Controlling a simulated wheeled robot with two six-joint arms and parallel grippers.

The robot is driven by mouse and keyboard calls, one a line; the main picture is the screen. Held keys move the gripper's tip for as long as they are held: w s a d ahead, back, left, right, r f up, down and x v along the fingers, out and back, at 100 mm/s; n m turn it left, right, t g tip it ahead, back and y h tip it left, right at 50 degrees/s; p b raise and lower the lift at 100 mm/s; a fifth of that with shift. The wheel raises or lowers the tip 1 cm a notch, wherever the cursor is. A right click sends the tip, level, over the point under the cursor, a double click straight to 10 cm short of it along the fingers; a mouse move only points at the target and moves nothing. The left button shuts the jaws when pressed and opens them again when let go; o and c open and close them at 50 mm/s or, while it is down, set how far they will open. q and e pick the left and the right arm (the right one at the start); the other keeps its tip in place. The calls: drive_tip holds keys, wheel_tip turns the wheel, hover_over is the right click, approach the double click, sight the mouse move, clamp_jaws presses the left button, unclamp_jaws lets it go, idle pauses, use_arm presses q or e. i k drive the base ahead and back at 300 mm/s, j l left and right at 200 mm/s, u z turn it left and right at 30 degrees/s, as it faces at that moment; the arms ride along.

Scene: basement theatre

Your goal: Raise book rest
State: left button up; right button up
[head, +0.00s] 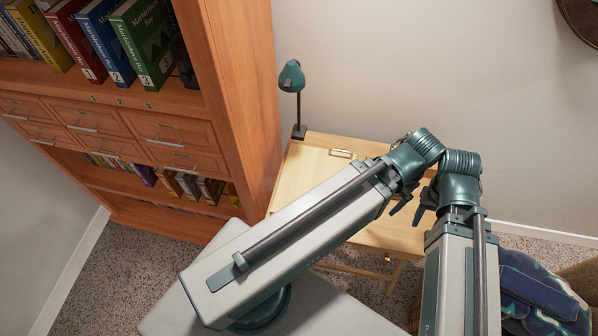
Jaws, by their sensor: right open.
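A small light-wood desk (289,190) stands against the wall beyond my arm. A pale panel with a small brass-coloured fitting (341,154) near its back edge appears to lie flat in its top. This looks like the book rest (318,172), but its outline is partly hidden behind my arm. My right gripper (408,210) is over the right part of the desk, with its dark fingers apart and nothing seen between them. I cannot tell whether it touches the desk. My left gripper is not seen.
A teal lamp (291,77) stands at the desk's back left corner. A tall wooden bookcase (235,75) with books and drawers is close on the left. A patterned blue item (540,297) lies at lower right. Carpet shows around the desk.

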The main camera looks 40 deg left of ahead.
sight(305, 167)
drive_tip(key=u, duration=1.05)
